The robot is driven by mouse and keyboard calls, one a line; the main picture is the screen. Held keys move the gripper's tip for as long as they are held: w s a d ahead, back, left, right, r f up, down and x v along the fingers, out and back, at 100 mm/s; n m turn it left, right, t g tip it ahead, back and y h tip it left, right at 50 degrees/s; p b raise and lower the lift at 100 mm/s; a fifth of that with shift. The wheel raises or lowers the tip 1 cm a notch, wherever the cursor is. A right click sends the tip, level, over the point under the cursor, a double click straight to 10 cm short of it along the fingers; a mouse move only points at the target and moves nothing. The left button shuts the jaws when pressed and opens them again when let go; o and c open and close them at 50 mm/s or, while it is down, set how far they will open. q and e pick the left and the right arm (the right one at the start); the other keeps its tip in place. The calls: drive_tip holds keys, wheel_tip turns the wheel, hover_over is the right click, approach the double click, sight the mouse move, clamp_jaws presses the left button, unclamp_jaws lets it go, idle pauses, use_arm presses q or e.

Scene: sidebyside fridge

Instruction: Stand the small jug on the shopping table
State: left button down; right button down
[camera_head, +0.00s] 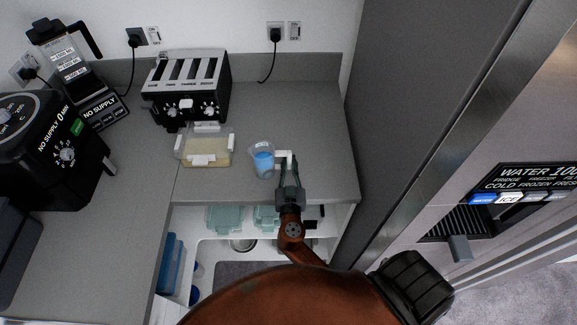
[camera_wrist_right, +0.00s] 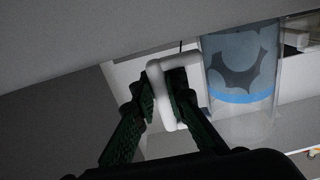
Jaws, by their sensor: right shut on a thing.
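The small jug (camera_head: 263,161), clear with blue on it and a white handle, is over the grey counter near its front edge in the head view. I cannot tell whether its base touches the counter. My right gripper (camera_head: 287,168) is at the handle, on the jug's right side. In the right wrist view the fingers (camera_wrist_right: 166,92) are shut on the white handle (camera_wrist_right: 160,75), with the clear jug body (camera_wrist_right: 243,75) to their right. My left gripper is not in view. No shopping table can be made out.
A toaster (camera_head: 188,88) and a clear box with a yellowish content (camera_head: 205,150) stand left of the jug. A black appliance (camera_head: 50,150) is at far left. A tall fridge (camera_head: 500,130) borders the counter's right. Open shelves with containers (camera_head: 225,218) lie below the counter.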

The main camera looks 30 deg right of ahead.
drive_tip(key=shift+f, duration=0.45)
drive_tip(key=shift+f, duration=0.15)
drive_tip(key=c, duration=2)
unclamp_jaws()
drive_tip(key=shift+o, duration=0.2)
